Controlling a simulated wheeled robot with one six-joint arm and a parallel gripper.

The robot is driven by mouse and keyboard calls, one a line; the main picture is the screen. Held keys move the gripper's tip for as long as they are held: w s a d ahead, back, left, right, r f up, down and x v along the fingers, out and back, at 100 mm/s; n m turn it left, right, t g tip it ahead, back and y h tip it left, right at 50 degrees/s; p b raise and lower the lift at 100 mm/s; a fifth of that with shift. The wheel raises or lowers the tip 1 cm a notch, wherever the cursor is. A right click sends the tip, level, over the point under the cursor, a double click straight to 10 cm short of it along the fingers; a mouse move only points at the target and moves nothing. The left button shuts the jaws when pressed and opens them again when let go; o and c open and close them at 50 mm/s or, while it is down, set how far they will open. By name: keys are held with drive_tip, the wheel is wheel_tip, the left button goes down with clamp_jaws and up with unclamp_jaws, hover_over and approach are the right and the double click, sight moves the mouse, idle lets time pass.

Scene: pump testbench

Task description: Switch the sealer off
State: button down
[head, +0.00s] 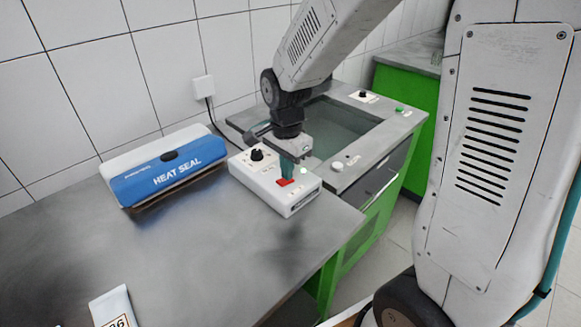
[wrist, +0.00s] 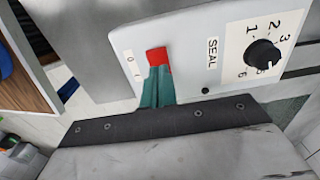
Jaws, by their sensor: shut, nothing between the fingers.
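The sealer's white control box (head: 272,187) stands on the grey bench. It has a black knob (head: 257,155) and a red switch (head: 285,182). My gripper (head: 287,177) points down at the box, its teal fingers shut and empty with their tips at the red switch. In the wrist view the fingertips (wrist: 158,72) cover the lower part of the switch (wrist: 157,55), near the lower of its two marks; the upper mark reads 0. I cannot tell whether they touch it, or which way the switch is tipped. The knob (wrist: 262,55) with its number scale is right of the SEAL label.
The blue and white heat sealer (head: 168,165) lies left of the box. A sunken basin (head: 335,125) in a green cabinet is behind and right, with a white knob (head: 338,166) on its rim. A labelled packet (head: 113,308) lies at front left. The bench middle is clear.

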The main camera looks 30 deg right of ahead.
drive_tip(key=shift+r, duration=0.1)
wheel_tip(320, 180, up, 14)
drive_tip(key=d, duration=0.2)
drive_tip(key=shift+w+d+f, duration=0.2)
drive_tip(key=shift+w+d, duration=0.15)
drive_tip(key=shift+w, duration=0.1)
idle(0.5)
